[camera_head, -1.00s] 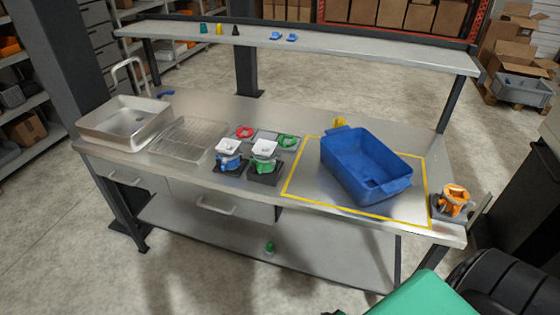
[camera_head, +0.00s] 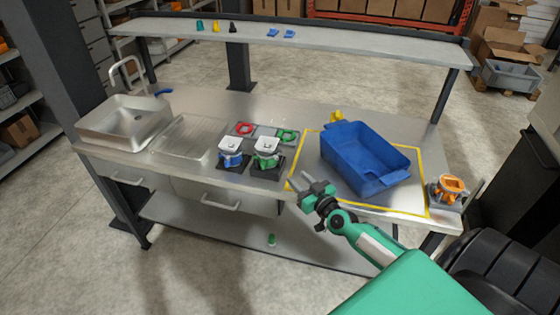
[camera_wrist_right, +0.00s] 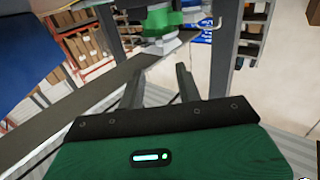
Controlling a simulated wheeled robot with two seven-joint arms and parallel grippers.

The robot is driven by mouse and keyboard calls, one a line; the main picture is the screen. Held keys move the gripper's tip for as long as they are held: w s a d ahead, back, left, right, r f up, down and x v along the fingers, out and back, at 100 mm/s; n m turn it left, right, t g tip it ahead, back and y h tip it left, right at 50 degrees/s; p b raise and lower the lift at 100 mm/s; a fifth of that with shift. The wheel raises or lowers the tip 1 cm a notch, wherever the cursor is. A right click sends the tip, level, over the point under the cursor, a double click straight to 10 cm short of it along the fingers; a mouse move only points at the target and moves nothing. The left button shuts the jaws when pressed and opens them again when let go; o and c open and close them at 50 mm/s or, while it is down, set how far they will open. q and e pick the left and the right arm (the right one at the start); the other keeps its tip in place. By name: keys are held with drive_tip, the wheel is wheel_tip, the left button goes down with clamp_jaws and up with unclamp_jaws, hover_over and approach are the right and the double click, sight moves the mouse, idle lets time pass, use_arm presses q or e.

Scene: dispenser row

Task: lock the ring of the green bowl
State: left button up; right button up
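The green bowl unit (camera_head: 267,146) has a white square top and a green ring around its body, and stands on a dark base at the table's front edge. My right gripper (camera_head: 298,182) is open and empty, to the right of and nearer than the unit, apart from it. In the right wrist view its two fingers (camera_wrist_right: 160,88) are spread with nothing between them. A green and white piece (camera_wrist_right: 162,22), apparently this unit, shows beyond the fingertips, cut off by the top edge. I cannot tell whether its ring is locked. My left gripper is not in view.
A similar blue unit (camera_head: 230,152) stands close on the left. Loose red (camera_head: 245,128) and green (camera_head: 288,135) rings lie behind. A large blue bin (camera_head: 365,160) stands right, inside a yellow outline. An orange unit (camera_head: 449,190) stands at the right end.

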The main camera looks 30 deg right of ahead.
sight(278, 159)
drive_tip(key=w, duration=1.1)
drive_tip(key=shift+b, duration=0.3)
clamp_jaws()
